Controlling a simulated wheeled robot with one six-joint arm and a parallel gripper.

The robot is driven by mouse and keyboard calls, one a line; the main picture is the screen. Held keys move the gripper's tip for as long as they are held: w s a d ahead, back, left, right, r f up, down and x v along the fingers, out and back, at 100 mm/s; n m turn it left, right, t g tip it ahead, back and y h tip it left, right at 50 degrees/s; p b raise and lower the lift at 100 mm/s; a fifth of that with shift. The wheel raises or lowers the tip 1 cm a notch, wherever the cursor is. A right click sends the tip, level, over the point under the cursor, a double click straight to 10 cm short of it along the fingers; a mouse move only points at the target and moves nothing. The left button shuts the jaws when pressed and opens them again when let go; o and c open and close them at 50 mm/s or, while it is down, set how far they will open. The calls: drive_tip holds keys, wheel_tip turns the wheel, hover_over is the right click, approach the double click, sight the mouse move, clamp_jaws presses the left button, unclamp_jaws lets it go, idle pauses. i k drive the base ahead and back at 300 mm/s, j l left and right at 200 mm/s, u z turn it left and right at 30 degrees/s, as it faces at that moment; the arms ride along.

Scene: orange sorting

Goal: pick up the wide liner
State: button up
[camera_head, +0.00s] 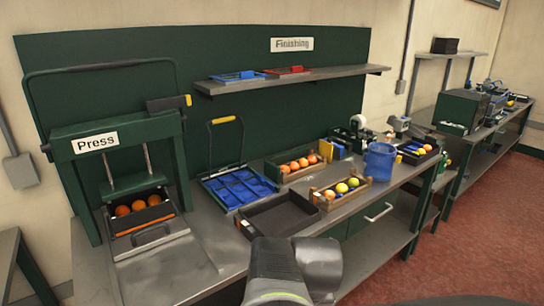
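I cannot tell for sure which thing is the wide liner. A blue tray-like piece (238,77) and a red one (286,70) lie side by side on the wall shelf. A blue compartmented insert (238,187) lies in a dark frame with a raised yellow-topped handle on the bench. Part of my grey arm shows at the bottom centre, in front of the bench. My gripper's fingers do not show.
An empty dark tray (279,218) lies near the bench's front edge. Wooden crates of oranges (296,170) and mixed fruit (341,194) stand right of it, beside a blue bucket (380,161). A green press (113,140) holding oranges stands left.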

sight(233, 197)
drive_tip(key=i+l, duration=0.25)
drive_tip(key=i, duration=0.15)
drive_tip(key=i+l, duration=0.3)
drive_tip(key=i+l+z, duration=0.1)
drive_tip(key=i+l, duration=0.15)
drive_tip(key=i, duration=0.25)
